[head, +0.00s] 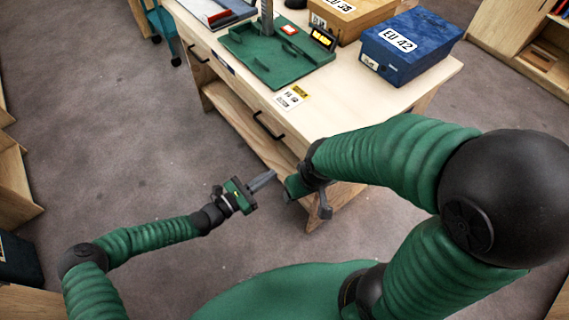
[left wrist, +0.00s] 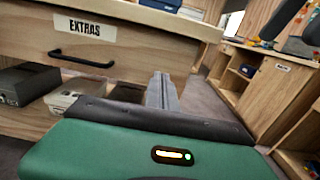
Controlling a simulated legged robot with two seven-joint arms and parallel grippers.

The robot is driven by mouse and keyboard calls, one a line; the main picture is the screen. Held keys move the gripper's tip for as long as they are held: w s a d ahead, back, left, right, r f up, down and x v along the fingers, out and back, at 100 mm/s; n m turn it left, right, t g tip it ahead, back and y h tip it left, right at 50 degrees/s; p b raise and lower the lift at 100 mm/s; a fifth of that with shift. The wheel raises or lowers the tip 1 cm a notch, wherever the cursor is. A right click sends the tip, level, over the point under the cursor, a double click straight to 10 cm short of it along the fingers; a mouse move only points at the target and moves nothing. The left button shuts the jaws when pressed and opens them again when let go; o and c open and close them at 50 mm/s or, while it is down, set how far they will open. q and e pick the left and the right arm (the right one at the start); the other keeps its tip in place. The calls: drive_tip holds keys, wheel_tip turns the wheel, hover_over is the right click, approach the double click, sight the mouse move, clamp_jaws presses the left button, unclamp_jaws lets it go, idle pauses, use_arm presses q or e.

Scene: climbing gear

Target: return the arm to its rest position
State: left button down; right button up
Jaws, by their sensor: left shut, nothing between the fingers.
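My left gripper (head: 262,181) is held out over the grey floor, in front of the wooden table. Its grey fingers are together with nothing between them. In the left wrist view the shut fingers (left wrist: 162,92) point toward the table's drawer front. My right arm reaches in from the right and bends down close to the table's front edge. My right gripper (head: 322,204) is just right of the left one and partly hidden by its own wrist; its finger state is unclear.
The wooden table (head: 350,98) carries a green tray (head: 262,68), a blue EU 42 box (head: 410,48) and a cardboard box (head: 352,14). A drawer labelled EXTRAS (left wrist: 85,28) has a black handle (left wrist: 82,60). Grey boxes sit on the shelf below. Floor to the left is clear.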

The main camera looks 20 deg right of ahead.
use_arm(q)
drive_tip(key=s+a+r+m+g+y+p, duration=0.25)
drive_tip(key=s+a+m+g+y, duration=0.2)
drive_tip(key=s+a+m, duration=0.25)
drive_tip(key=s+a+r+m+g+y+p, duration=0.2)
drive_tip(key=s+a+m+g+y+p, duration=0.1)
drive_tip(key=s+a+m+y, duration=0.3)
drive_tip(key=a+r+m+t+y+p, duration=0.5)
drive_tip(key=a+r+m+y, duration=0.2)
drive_tip(key=a+r, duration=1.1)
drive_tip(key=s+a+m, duration=0.1)
drive_tip(key=a, duration=0.2)
drive_tip(key=shift+r, duration=0.3)
use_arm(e)
drive_tip(key=w+v, duration=0.2)
drive_tip(key=v, duration=0.8)
drive_tip(key=shift+d+r, duration=0.5)
drive_tip(key=shift+r, duration=0.05)
use_arm(q)
drive_tip(key=shift+w, duration=0.1)
use_arm(e)
drive_tip(key=shift+w, duration=0.15)
use_arm(q)
drive_tip(key=shift+d, duration=0.25)
use_arm(e)
drive_tip(key=shift+d, duration=0.25)
